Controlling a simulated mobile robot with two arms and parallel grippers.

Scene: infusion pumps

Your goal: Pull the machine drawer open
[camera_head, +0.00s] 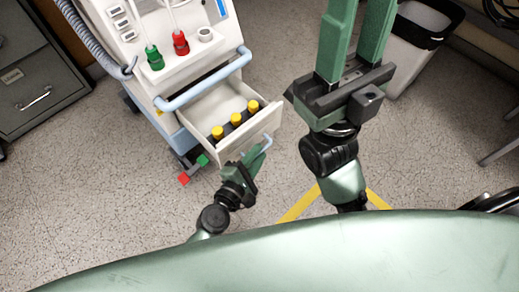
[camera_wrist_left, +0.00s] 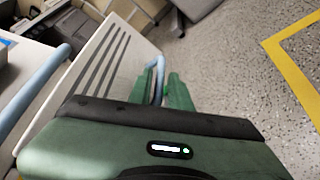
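The machine (camera_head: 185,50) stands at upper left in the head view, a white body with a blue rail. Its white drawer (camera_head: 262,128) is pulled out and holds several yellow-capped items (camera_head: 235,120) in a row. The drawer front with dark slots shows in the left wrist view (camera_wrist_left: 100,65). My left gripper (camera_head: 263,148) is at the drawer's blue handle (camera_head: 268,143). In the left wrist view, the handle (camera_wrist_left: 157,72) lies between the green fingers (camera_wrist_left: 160,88), which look closed on it. My right gripper (camera_head: 356,30) is empty, its fingers apart, tips cut off by the frame.
A bin with a black liner (camera_head: 415,40) stands at upper right. A grey cabinet (camera_head: 35,75) is at the left. Yellow tape (camera_head: 300,205) marks the floor, also seen in the left wrist view (camera_wrist_left: 285,60). Speckled floor (camera_head: 120,215) left of my left arm is clear.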

